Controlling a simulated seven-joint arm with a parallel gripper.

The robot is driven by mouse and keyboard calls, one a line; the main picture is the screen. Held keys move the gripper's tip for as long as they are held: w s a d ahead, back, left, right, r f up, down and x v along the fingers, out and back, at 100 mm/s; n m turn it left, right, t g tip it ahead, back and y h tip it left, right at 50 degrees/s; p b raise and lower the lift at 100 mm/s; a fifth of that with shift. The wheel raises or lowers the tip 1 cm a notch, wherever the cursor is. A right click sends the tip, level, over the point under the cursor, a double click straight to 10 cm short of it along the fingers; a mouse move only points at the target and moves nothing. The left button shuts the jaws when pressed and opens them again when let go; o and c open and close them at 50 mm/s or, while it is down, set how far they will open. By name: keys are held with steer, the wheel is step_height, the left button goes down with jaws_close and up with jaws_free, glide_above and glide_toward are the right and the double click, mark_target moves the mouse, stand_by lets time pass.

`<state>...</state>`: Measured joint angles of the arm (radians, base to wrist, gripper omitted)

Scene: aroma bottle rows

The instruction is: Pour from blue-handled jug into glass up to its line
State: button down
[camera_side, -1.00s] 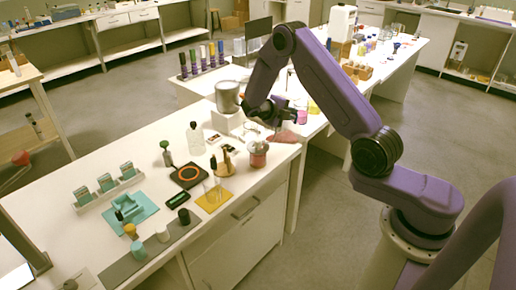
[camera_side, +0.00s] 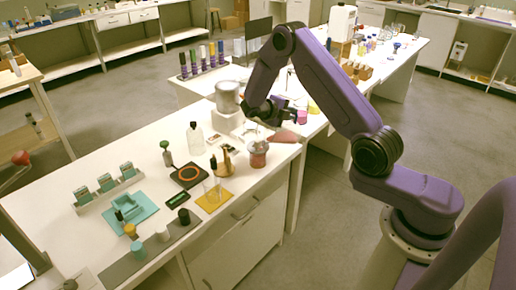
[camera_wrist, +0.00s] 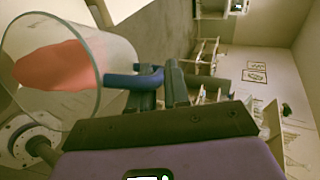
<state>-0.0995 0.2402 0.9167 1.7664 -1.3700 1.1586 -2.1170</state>
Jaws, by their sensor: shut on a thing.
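My gripper (camera_side: 268,117) is shut on the blue handle (camera_wrist: 135,78) of a clear jug (camera_wrist: 95,98). In the wrist view the jug fills the left side and holds pinkish-red liquid (camera_wrist: 58,70). In the side view a pink patch of liquid (camera_side: 286,137) shows just below my gripper, but the jug's clear wall is hard to make out. A clear, empty-looking glass (camera_side: 212,187) stands on a yellow mat (camera_side: 216,202), forward and left of my gripper. Its line is too small to see. I see no stream of liquid.
A vessel with reddish contents (camera_side: 258,158) stands close below my gripper. A black pad with an orange ring (camera_side: 189,175), a clear bottle (camera_side: 195,138) and a green-topped item (camera_side: 166,152) stand farther left. A grey cylinder (camera_side: 227,97) stands behind.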

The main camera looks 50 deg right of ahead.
stand_by(0.7)
steer(key=shift+s+d+f+m+t+y, duration=0.15)
steer(key=shift+s+d+f+t+y, duration=0.15)
steer(key=shift+d+y, duration=0.3)
steer(key=shift+s+d+f+m+t+y, duration=0.2)
steer(key=shift+s+d+f+y, duration=0.1)
steer(key=shift+d+y, duration=0.25)
steer(key=shift+a, duration=0.1)
steer(key=shift+f, duration=0.1)
steer(key=s+d+f+m+t+y, duration=0.1)
steer(key=s+d+f+t+y, duration=0.1)
steer(key=d+f+y, duration=0.2)
steer(key=shift+s+f+y, duration=0.3)
steer(key=shift+f+y, duration=0.25)
steer(key=shift+f, duration=0.9)
steer(key=shift+d, duration=0.15)
steer(key=s+d+r, duration=0.2)
steer(key=d+r, duration=0.2)
steer(key=r, duration=0.1)
steer(key=shift+s, duration=0.3)
steer(key=shift+d, duration=0.1)
